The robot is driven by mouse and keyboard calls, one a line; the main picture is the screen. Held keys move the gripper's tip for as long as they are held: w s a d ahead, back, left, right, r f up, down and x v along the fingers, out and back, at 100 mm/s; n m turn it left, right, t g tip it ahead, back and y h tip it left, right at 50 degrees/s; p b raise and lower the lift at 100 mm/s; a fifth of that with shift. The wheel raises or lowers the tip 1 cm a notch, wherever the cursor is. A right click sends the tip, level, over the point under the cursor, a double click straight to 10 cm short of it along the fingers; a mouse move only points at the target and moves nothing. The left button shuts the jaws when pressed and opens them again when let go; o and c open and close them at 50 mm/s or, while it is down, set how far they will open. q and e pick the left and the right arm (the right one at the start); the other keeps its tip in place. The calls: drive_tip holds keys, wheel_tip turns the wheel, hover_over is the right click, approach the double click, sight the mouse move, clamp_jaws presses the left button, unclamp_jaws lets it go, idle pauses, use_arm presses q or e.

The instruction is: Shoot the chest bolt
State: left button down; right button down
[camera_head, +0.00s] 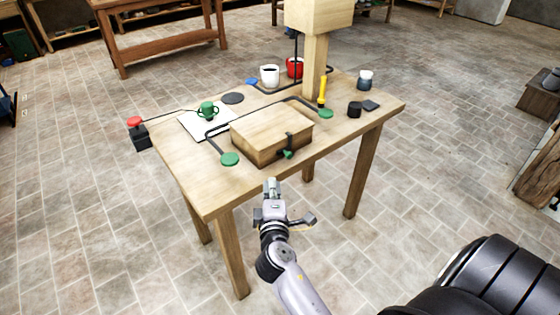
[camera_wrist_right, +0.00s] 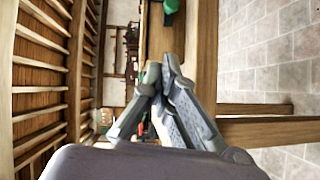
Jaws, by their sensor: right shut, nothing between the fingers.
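The chest (camera_head: 262,130) is a light wooden box with its lid down, near the front edge of the wooden table (camera_head: 190,185). On its front is a dark bolt fitting with a green knob (camera_head: 287,153). Whether the bolt is drawn or shot is too small to tell. My right gripper (camera_head: 271,184) is in front of the table edge, below and left of the knob, apart from the chest. Its fingers meet with nothing between them, as the right wrist view (camera_wrist_right: 158,75) also shows. My left gripper is not in view.
A dark rail with green round ends (camera_head: 230,159) borders the chest. A wooden post (camera_head: 315,65) stands behind it. A white mug (camera_head: 269,75), red mug (camera_head: 295,67), yellow-handled tool (camera_head: 323,91) and green cup (camera_head: 207,110) are also on the table. Floor in front is clear.

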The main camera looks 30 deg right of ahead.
sight(290, 154)
drive_tip(key=shift+w+d+f+p, duration=0.25)
drive_tip(key=shift+w+d+p, duration=0.1)
drive_tip(key=shift+w+d, duration=1)
drive_tip(key=shift+w+d+f+p, duration=0.25)
drive_tip(key=shift+w+d+p, duration=0.05)
drive_tip(key=shift+w+d, duration=1.05)
drive_tip(key=shift+w+d+f+p, duration=0.25)
drive_tip(key=shift+w+d+p, duration=0.1)
drive_tip(key=shift+w+d, duration=1)
drive_tip(key=d, duration=0.4)
drive_tip(key=shift+w, duration=0.15)
drive_tip(key=shift+a, duration=0.15)
